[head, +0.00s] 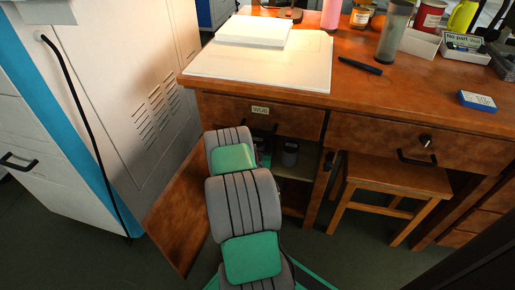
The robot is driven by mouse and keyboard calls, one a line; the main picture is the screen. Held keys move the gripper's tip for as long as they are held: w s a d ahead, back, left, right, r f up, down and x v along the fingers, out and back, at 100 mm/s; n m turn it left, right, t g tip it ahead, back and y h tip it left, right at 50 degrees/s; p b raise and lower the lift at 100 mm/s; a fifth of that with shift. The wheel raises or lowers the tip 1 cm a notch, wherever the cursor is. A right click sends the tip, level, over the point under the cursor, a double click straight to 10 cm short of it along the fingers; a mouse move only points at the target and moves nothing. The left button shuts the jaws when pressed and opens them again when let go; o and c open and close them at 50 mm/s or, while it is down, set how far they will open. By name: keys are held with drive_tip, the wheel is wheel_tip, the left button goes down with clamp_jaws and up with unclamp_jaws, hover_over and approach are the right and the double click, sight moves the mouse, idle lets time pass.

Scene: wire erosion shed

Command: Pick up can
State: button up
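My grey and green arm reaches from the bottom of the head view toward the open cupboard under the desk. My gripper does not show clearly; the arm hides it. A small dark grey cylinder (290,154), perhaps a can, stands in the shadow inside the cupboard, just right of the arm. It is too dim and small to be sure what it is. A red can-like container (430,16) stands on the desk at the back right, far from the arm. An orange jar (361,15) stands left of it.
The cupboard door (181,215) hangs open left of my arm. A wooden stool (392,182) stands under the desk (400,95) on the right. A white cabinet (130,90) stands at left. Paper, a dark pen-like thing (360,66) and a blue box (477,101) lie on the desk.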

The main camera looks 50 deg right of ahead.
drive_tip(key=c, duration=1.7)
